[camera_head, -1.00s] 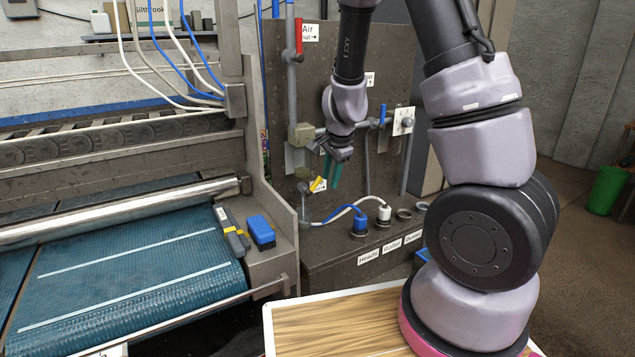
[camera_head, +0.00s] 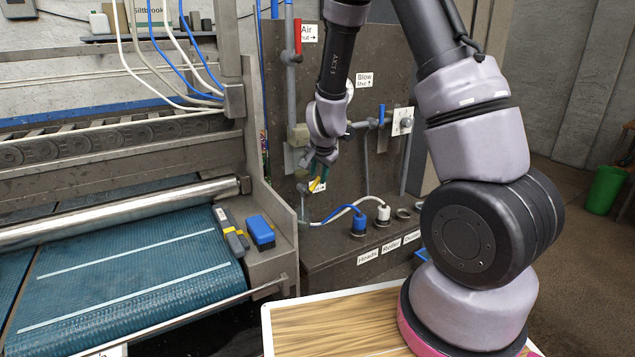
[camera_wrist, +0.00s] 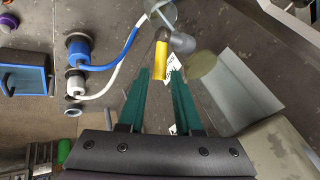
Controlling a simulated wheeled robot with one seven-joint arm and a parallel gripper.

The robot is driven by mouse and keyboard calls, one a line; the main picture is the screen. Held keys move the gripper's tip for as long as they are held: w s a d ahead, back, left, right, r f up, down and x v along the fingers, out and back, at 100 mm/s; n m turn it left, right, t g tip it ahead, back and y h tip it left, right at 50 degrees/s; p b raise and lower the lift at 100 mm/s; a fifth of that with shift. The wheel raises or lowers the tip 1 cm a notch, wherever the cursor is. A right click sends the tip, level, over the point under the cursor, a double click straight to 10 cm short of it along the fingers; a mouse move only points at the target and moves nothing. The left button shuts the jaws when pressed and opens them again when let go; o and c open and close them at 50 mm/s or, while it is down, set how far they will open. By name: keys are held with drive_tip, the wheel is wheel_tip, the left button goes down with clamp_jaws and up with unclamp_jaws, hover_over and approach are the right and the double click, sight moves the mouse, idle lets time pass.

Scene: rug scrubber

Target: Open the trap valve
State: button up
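The trap valve's yellow handle (camera_head: 314,185) shows low on the dark panel, partly behind my gripper (camera_head: 320,173). In the wrist view the yellow handle (camera_wrist: 161,62) joins a grey metal valve body (camera_wrist: 178,42). My gripper (camera_wrist: 161,75) is open there, with its green fingers apart. The handle's near end lies between the two fingertips, with a gap visible on each side. I cannot tell how deep the handle sits between the fingers. A label behind the handle is partly hidden.
A red-handled air valve (camera_head: 298,36) and a blue-handled valve (camera_head: 382,114) are on the panel. Blue (camera_head: 360,222) and white (camera_head: 384,213) hose plugs stand on the ledge. A blue box (camera_head: 260,232) sits on the machine's side at left.

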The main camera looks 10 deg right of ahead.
sight(316, 180)
drive_tip(key=shift+x, duration=2.1)
clamp_jaws()
drive_tip(key=shift+s, duration=0.1)
drive_tip(key=shift+s+a+h, duration=0.1)
drive_tip(key=shift+a+h, duration=0.1)
drive_tip(key=shift+h, duration=0.1)
drive_tip(key=shift+r+t+h, duration=0.15)
drive_tip(key=shift+t+h, duration=0.15)
unclamp_jaws()
drive_tip(key=shift+d+y, duration=0.25)
drive_tip(key=shift+y, duration=0.15)
